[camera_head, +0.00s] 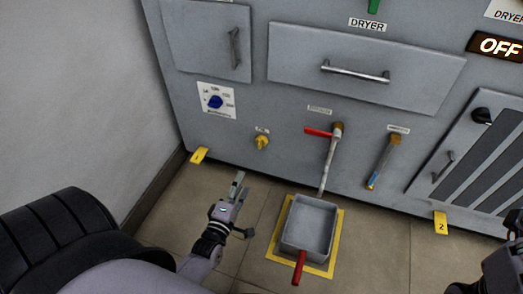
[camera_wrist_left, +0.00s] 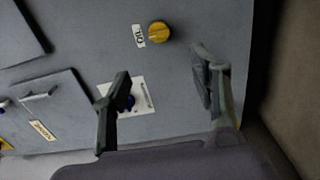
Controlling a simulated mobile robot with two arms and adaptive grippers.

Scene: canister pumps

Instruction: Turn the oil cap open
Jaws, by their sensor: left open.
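The oil cap (camera_head: 262,142) is a small yellow knob on the grey machine front, under a small label. In the left wrist view the yellow cap (camera_wrist_left: 158,32) sits beside an "OIL" label (camera_wrist_left: 138,36). My left gripper (camera_head: 238,185) is below and slightly left of the cap in the head view, apart from it. In the left wrist view its two dark fingers (camera_wrist_left: 162,88) are spread wide with nothing between them, and the cap lies beyond the fingertips. Part of my right arm (camera_head: 503,268) shows at the lower right corner; its finger state is unclear.
A blue dial (camera_head: 215,102) is left of the cap. A red-handled valve (camera_head: 320,132) and pipe are to its right, above a grey tray (camera_head: 304,250) on the floor. Another handle (camera_head: 384,162) is farther right. A wall (camera_head: 80,100) stands left.

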